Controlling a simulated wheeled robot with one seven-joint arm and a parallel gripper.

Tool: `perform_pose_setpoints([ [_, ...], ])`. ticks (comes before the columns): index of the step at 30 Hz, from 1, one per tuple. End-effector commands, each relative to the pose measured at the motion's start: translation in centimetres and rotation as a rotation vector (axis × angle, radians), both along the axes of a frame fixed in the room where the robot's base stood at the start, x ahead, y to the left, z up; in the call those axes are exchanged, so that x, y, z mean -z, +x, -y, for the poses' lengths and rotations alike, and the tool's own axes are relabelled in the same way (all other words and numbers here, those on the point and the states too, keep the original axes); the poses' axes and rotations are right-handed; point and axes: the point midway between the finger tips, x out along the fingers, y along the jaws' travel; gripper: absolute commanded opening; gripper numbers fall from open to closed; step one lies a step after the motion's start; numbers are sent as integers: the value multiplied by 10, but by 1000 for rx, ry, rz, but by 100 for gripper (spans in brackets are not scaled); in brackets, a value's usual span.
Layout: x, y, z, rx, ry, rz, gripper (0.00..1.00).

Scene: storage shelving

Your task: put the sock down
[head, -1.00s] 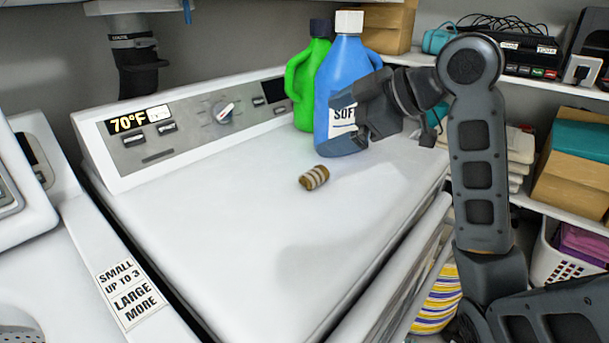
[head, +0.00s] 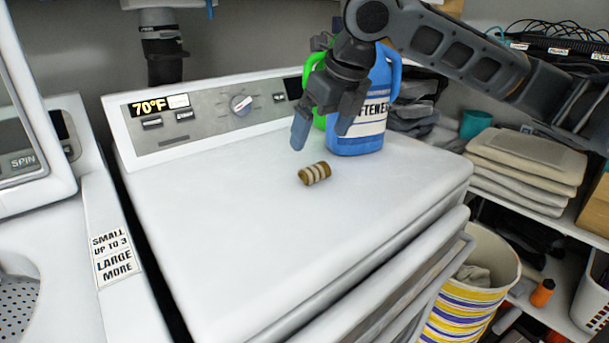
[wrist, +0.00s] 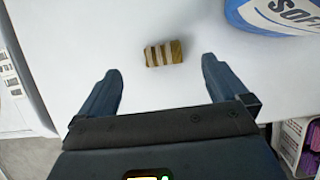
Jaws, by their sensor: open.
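The sock is a small brown and cream striped roll (head: 314,173) lying on the white top of the dryer-like machine (head: 240,230). It also shows in the wrist view (wrist: 164,54), ahead of and between the two fingers, touching neither. My gripper (head: 322,138) is open and empty, above the machine top just behind and above the sock in the head view. Its fingers are spread wide in the wrist view (wrist: 160,85).
A blue softener jug (head: 362,120) stands close behind the sock, with a green jug (head: 312,68) partly hidden by my arm. The control panel (head: 210,115) runs along the back. The machine top in front and left is clear. A striped basket (head: 470,300) stands at right.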

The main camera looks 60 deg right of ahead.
Motion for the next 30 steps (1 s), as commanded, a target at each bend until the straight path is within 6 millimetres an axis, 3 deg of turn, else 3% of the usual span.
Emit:
perform_pose_setpoints([
  [11,34,7,5,-7,-3,-7,100],
  [19,70,14,9,-8,-2,-6,100],
  [30,76,17,10,-8,-4,-4,97],
])
